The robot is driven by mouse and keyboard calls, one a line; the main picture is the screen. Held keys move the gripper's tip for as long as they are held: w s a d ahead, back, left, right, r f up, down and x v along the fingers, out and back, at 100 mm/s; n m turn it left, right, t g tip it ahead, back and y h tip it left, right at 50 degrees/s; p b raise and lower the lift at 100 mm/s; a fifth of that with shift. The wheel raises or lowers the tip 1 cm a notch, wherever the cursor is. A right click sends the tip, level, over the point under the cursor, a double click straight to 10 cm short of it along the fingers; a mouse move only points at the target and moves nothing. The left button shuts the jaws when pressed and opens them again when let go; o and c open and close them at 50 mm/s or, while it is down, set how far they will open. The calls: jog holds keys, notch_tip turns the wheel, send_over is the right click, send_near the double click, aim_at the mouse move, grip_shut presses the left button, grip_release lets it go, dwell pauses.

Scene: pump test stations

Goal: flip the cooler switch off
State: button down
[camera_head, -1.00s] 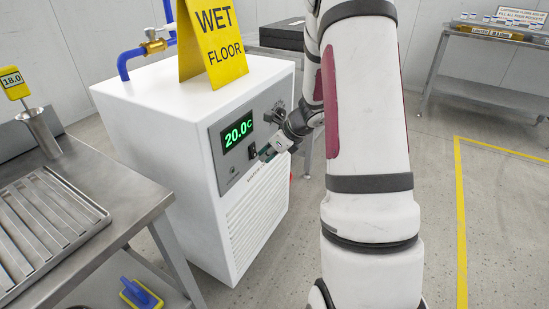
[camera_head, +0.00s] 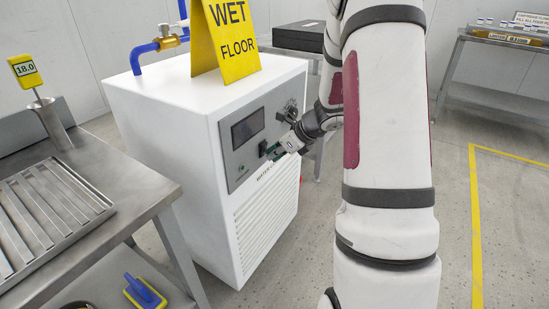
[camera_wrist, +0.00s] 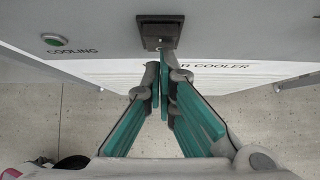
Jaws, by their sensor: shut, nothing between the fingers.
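The cooler (camera_head: 185,140) is a white box with a grey control panel (camera_head: 240,170) on its front. Its display (camera_head: 248,129) is dark. The black switch (camera_head: 263,148) sits below the display, and in the wrist view the switch (camera_wrist: 160,32) is at the top centre. My gripper (camera_head: 272,154) is shut and empty at the panel. In the wrist view its teal fingertips (camera_wrist: 165,65) come together just below the switch; I cannot tell whether they touch it. The green COOLING lamp button (camera_wrist: 54,40) is left of the switch.
A yellow wet floor sign (camera_head: 225,40) stands on top of the cooler, beside blue pipes with a brass valve (camera_head: 167,38). A steel bench (camera_head: 150,194) with a slotted tray is at left. Open floor lies to the right.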

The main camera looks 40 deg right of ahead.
jog(key=shift+w+r, duration=0.1)
jog(key=shift+r, duration=0.05)
jog(key=shift+r+p, duration=0.75)
jog(key=shift+r, duration=0.1)
